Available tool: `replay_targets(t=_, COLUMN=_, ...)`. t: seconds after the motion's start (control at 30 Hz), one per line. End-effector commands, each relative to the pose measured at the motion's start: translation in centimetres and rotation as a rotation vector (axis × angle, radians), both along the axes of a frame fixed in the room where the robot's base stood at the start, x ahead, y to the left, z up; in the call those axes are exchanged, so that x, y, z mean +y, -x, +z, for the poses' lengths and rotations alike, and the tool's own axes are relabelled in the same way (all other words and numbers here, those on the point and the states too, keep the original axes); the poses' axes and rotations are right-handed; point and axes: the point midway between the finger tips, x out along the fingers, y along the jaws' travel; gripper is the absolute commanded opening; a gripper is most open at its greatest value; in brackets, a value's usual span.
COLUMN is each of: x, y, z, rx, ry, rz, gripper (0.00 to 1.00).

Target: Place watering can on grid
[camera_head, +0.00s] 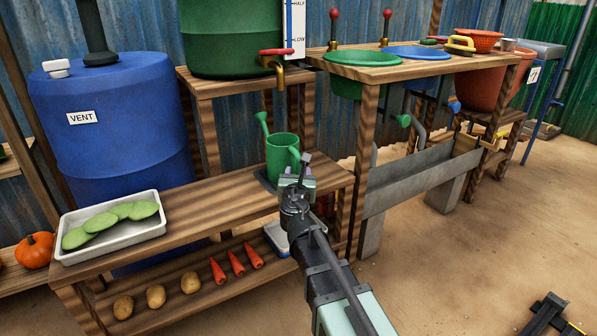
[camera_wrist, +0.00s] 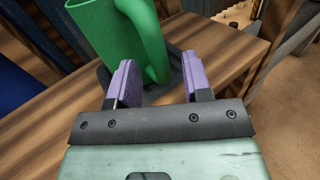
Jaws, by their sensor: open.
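The green watering can (camera_head: 281,155) stands upright at the right part of the wooden bench, with its spout pointing up to the left. It stands on a dark pad (camera_head: 264,180), which may be the grid; the can hides much of it. My gripper (camera_head: 297,172) is at the can's near right side. In the wrist view the can (camera_wrist: 104,32) is just ahead, and its handle (camera_wrist: 152,45) comes down between the two purple fingers of my gripper (camera_wrist: 158,82). The fingers are open, with gaps at both sides of the handle. The dark pad (camera_wrist: 174,93) also shows beneath the can there.
A white tray (camera_head: 110,240) with green slices is at the bench's left end. A tap (camera_head: 276,64) from the green barrel hangs above the can. A blue barrel (camera_head: 120,120) stands behind. The sink table (camera_head: 368,72) is close at the right. The bench's middle (camera_head: 210,200) is bare.

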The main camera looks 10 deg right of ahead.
Motion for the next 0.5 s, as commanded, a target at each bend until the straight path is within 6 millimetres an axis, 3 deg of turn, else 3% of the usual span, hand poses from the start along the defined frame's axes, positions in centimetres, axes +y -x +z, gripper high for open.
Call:
replay_targets(t=0.1, x=0.8, y=3.5, z=0.0, rx=0.0, ry=0.0, rz=0.002, gripper=0.45)
replay_targets(t=0.3, x=2.1, y=8.3, z=0.0, rx=0.0, ry=0.0, rz=0.002, gripper=0.45)
replay_targets(t=0.5, x=2.5, y=9.4, z=0.0, rx=0.0, ry=-0.004, rz=-0.002, gripper=0.45)
